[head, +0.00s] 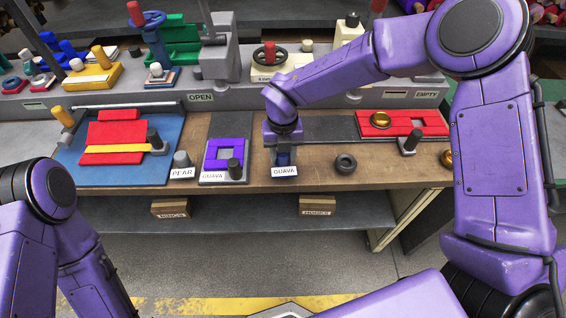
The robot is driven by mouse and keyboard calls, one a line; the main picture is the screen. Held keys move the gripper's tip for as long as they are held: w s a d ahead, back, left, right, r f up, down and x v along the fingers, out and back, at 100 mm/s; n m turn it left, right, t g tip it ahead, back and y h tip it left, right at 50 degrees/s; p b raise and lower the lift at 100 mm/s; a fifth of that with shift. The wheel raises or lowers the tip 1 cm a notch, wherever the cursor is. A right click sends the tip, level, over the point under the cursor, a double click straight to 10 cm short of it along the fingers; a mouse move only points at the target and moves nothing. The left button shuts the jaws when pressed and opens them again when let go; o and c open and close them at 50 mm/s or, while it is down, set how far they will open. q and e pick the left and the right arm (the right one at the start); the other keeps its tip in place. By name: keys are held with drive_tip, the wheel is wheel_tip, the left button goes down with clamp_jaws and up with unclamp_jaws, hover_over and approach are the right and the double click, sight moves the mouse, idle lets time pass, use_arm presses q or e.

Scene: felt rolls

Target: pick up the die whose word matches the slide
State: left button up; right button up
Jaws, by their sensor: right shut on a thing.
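My right gripper (284,150) points down over the bench and is shut on a die with a white label reading GUAVA (285,171). I cannot tell whether this die touches the bench. To its left is a grey slide (210,178) with a purple square frame and a dark knob; its label appears to read GUAVA. A grey die labelled PEAR (182,162) stands left of the slide. My left arm shows at the lower left, but its gripper is out of the picture.
A blue board (80,172) with red and yellow pieces lies at the left. A dark ring (346,163) and a red slide (440,126) are to the right. A grey ledge (330,98) with OPEN and EMPTY signs runs behind. The bench front (380,175) is mostly clear.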

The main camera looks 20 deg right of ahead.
drive_tip(key=shift+r+p, duration=1.95)
drive_tip(key=shift+r, duration=0.85)
